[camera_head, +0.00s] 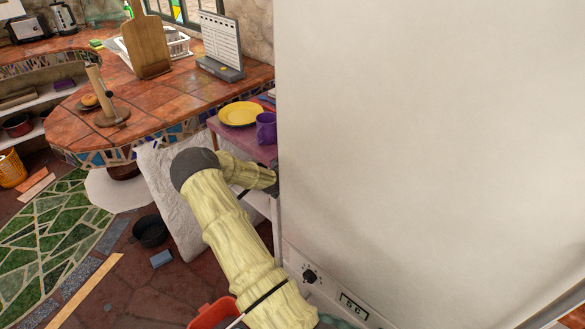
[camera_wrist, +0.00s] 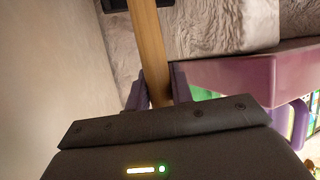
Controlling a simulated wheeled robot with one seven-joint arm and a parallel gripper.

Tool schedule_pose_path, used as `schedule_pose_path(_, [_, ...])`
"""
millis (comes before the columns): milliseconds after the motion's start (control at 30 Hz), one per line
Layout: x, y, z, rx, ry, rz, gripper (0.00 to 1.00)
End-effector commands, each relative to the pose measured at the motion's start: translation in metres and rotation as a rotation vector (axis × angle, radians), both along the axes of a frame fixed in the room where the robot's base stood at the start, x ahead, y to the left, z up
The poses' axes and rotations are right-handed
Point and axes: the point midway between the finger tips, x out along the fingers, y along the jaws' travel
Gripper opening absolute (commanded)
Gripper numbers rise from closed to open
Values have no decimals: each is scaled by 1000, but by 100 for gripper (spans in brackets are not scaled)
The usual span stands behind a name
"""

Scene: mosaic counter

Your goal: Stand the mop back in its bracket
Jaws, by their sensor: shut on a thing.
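In the wrist view, my gripper (camera_wrist: 158,88) is shut on a light wooden pole (camera_wrist: 147,40), which looks like the mop's handle. The pole runs up out of the top of the picture between the two purple fingers. The mop's head is not recognisable in either view. A dark piece (camera_wrist: 115,4) shows at the top edge beside the pole; I cannot tell whether it is the bracket. In the head view, my gripper and the mop are hidden behind a large white appliance.
The white appliance (camera_head: 430,130) with a knob and display fills the right side, close to my arm. A purple table (camera_head: 228,134) holds a yellow plate (camera_head: 241,113) and a purple mug (camera_head: 266,128). The tiled counter (camera_head: 185,92) stands behind. A black pot (camera_head: 150,231) lies on the floor.

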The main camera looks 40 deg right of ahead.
Motion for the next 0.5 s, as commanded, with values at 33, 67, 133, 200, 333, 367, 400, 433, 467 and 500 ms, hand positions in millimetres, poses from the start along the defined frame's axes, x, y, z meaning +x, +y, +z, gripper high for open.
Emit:
schedule_pose_path(33, [0,-6,2,-3,-2,-1,0])
schedule_pose_path(67, [0,-8,2,-4,-1,-1,0])
schedule_pose_path(133, [1,-13,1,-5,-2,0,0])
schedule_pose_path(200, [1,-18,1,-4,-3,-1,0])
schedule_pose_path(333, [2,-28,1,-4,-3,-1,0])
schedule_pose_path(367, [2,-30,0,-5,-2,-1,0])
schedule_pose_path(400, [2,-33,0,-5,-2,-1,0])
schedule_pose_path(433, [2,-35,0,-5,-2,-1,0])
schedule_pose_path(467, [3,-37,0,-5,-2,-1,0])
schedule_pose_path(500, [3,-40,-1,-4,-1,-1,0])
